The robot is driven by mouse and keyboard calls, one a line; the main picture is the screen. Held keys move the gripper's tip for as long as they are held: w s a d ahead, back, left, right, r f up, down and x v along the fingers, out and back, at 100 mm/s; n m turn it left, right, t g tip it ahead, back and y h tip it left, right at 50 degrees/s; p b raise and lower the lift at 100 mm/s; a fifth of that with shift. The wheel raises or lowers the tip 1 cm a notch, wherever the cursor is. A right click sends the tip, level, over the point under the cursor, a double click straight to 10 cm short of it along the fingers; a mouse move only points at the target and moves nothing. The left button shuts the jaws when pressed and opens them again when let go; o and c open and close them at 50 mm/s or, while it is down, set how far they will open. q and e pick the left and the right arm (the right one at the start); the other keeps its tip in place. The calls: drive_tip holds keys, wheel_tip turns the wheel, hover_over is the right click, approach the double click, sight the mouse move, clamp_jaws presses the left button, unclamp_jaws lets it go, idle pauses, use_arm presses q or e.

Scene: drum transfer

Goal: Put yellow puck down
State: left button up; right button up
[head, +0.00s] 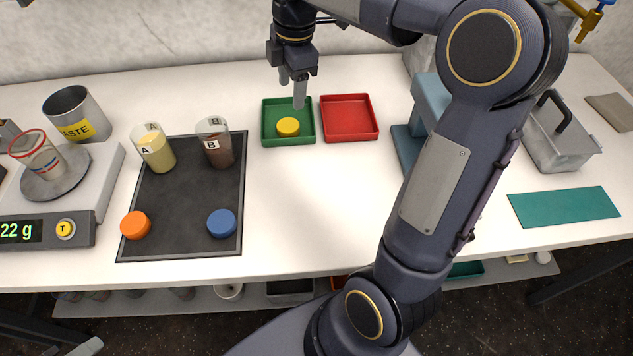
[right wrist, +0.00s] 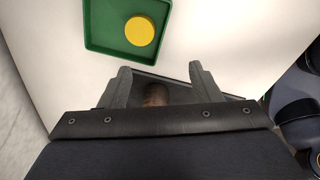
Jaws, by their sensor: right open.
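The yellow puck (head: 288,127) lies flat in the green tray (head: 268,139), near the tray's middle. In the right wrist view the puck (right wrist: 140,31) sits inside the green tray (right wrist: 95,42), ahead of the fingertips and apart from them. My right gripper (head: 292,90) is above the back of the green tray, open and empty. Its two fingers (right wrist: 160,72) stand apart in the right wrist view with nothing between them but the view of the bench beyond. My left gripper does not show in the head view.
An empty red tray (head: 372,134) stands right beside the green one. A dark mat (head: 180,212) holds beakers A (head: 155,148) and B (head: 217,146), an orange puck (head: 135,225) and a blue puck (head: 222,223). My right arm crosses the bench's right side. The front middle is clear.

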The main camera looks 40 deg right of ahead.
drive_tip(key=s+a+f+m+t+y, duration=0.1)
drive_tip(key=s+a+f+m, duration=0.1)
drive_tip(key=s+m, duration=0.4)
drive_tip(key=s+a+f+m+t+y, duration=0.1)
drive_tip(key=s+a+m, duration=0.3)
drive_tip(key=s, duration=0.5)
drive_tip(key=s+a+f+m+t+y, duration=0.1)
drive_tip(key=s+a+f+m+t, duration=0.1)
drive_tip(key=s+m, duration=0.5)
drive_tip(key=shift+s+a+f+m+t, duration=0.15)
drive_tip(key=shift+a+f+m+t, duration=0.15)
drive_tip(key=shift+a+f, duration=0.5)
